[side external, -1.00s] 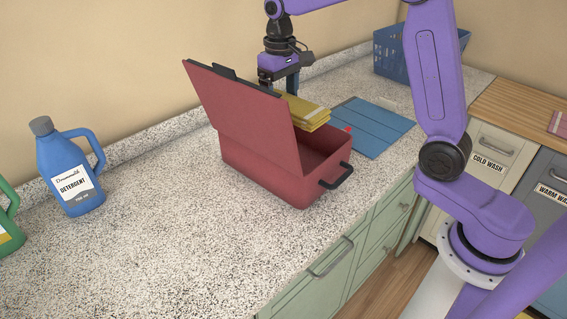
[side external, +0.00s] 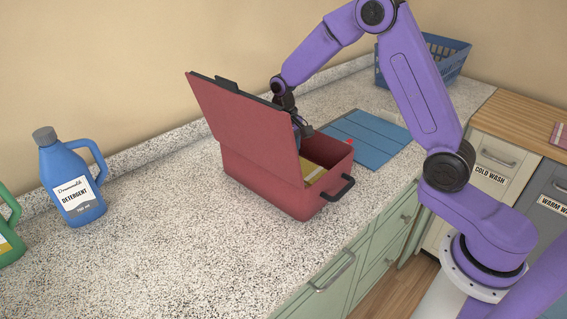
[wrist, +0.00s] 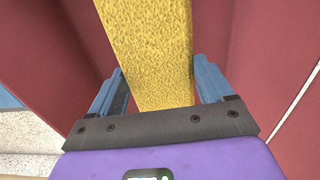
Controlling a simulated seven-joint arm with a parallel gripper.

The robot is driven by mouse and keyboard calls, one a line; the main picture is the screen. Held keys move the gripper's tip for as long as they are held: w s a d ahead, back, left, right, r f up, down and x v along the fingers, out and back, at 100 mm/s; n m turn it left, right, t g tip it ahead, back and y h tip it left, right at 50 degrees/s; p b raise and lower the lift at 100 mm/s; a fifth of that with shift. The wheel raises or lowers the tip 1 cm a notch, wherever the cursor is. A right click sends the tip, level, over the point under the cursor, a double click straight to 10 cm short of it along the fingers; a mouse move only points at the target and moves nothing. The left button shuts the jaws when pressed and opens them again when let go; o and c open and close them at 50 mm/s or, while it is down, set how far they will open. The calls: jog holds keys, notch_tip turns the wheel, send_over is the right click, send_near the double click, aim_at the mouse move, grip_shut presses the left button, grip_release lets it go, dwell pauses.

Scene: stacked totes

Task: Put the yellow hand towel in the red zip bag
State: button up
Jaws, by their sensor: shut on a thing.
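The red zip bag (side external: 262,184) stands on the speckled counter with its lid (side external: 245,120) raised and its black handle to the right. The yellow hand towel (side external: 312,173) is inside the bag, partly hidden by the lid and front wall. In the wrist view the towel (wrist: 150,45) runs between the two blue fingers of my gripper (wrist: 159,82), with red bag walls on both sides. My gripper is shut on the towel, down in the bag. I cannot tell whether the towel touches the bag's floor.
A blue detergent bottle (side external: 72,185) and a green bottle (side external: 10,230) stand at the left. The counter in front of the bottles is clear.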

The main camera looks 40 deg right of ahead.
jog(key=shift+f, duration=1.3)
jog(key=shift+f, duration=0.1)
jog(key=o, duration=1)
notch_tip(320, 180, up, 12)
jog(key=shift+r, duration=0.15)
